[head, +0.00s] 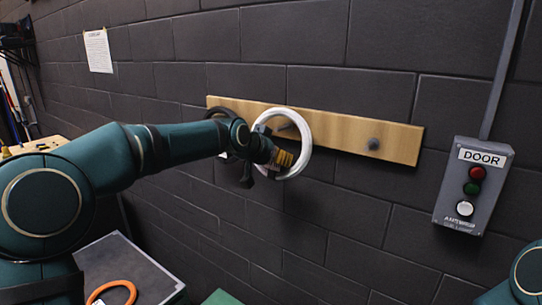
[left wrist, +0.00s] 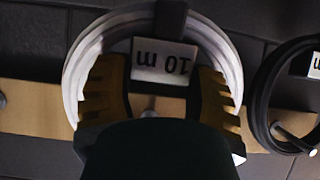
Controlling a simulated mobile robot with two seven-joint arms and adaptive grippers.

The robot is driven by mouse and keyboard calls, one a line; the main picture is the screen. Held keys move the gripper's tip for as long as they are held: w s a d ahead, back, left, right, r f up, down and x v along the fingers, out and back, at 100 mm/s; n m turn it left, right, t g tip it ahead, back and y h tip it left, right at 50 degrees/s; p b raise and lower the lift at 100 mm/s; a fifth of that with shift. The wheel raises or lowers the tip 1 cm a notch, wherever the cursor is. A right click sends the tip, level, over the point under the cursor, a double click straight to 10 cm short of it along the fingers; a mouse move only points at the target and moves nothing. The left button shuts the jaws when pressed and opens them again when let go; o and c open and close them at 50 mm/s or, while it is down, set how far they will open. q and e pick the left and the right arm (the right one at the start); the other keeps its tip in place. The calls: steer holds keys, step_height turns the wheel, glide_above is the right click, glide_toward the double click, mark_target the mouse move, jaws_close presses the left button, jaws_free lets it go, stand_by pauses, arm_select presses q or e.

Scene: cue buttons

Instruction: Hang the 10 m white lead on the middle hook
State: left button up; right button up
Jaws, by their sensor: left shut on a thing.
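The white lead (head: 304,150) is a coiled ring with a tag reading "10 m" (left wrist: 165,62), upside down in the left wrist view. My left gripper (head: 278,160) is shut on the lead by its tag and holds it up in front of the wooden hook board (head: 335,131). The middle hook (left wrist: 150,108) shows through the ring's opening in the left wrist view. I cannot tell whether the ring is around it or just in front. The right hook (head: 373,144) is bare. My right gripper is out of view.
A black coil (left wrist: 262,100) hangs on the left hook, mostly behind my left arm in the head view. A grey DOOR button box (head: 473,186) is on the wall at right. An orange ring (head: 132,291) lies on a grey-topped case (head: 110,262) below.

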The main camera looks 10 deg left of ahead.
arm_select(q)
steer(key=shift+w+d+f, duration=0.15)
steer(key=shift+w+f, duration=0.2)
steer(key=shift+f, duration=0.15)
steer(key=shift+w+f+b, duration=0.15)
steer(key=shift+f+b, duration=0.3)
steer(key=shift+b, duration=0.05)
